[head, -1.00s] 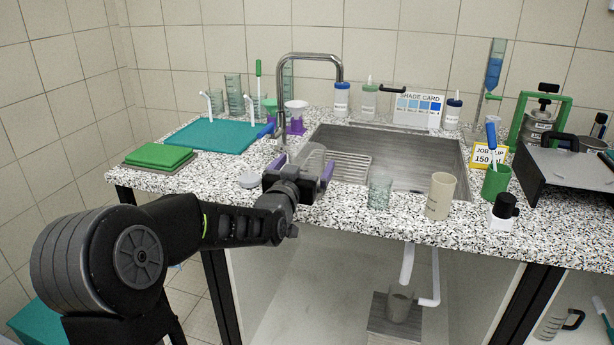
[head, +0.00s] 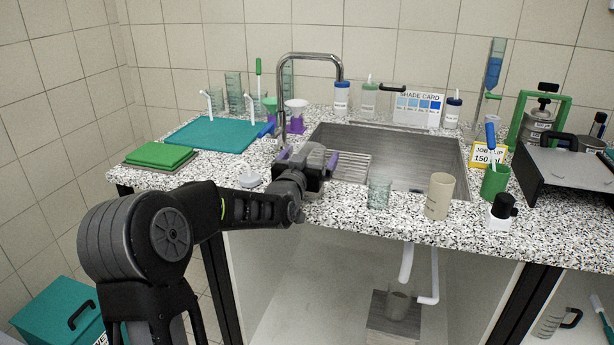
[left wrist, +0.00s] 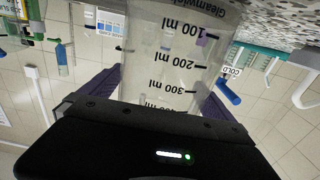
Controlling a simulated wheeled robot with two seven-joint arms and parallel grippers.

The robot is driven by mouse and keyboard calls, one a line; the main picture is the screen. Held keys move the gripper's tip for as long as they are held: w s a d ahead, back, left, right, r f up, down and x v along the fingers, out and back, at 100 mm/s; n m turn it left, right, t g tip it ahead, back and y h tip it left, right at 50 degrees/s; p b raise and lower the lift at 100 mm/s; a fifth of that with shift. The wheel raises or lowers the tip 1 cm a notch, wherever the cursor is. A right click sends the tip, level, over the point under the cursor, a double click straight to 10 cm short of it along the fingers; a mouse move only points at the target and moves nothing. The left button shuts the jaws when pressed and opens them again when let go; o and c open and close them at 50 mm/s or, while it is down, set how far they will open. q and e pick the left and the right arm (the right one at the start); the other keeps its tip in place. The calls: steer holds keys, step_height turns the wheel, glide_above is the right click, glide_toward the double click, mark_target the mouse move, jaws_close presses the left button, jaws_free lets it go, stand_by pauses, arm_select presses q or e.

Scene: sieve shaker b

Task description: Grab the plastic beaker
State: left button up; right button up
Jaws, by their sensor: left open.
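The plastic beaker (left wrist: 172,55) is clear with black ml marks and fills the middle of the left wrist view, upside down there. In the head view it (head: 315,150) is mostly hidden behind my left gripper (head: 308,161) at the sink's front left corner. My left gripper is open. In the left wrist view its purple fingers (left wrist: 160,98) show one on each side of the beaker, and I cannot tell whether they touch it. My right gripper is not in view.
The sink (head: 410,165) with a tap (head: 310,58) lies behind the gripper. A clear glass (head: 379,193) and a beige cup (head: 439,196) stand to the right on the front edge. A teal mat (head: 213,135) lies further back.

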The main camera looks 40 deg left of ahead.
arm_select(q)
steer(key=shift+c, duration=0.4)
steer(key=c, duration=1.4)
steer(key=shift+r, duration=0.2)
steer(key=shift+r, duration=4.8)
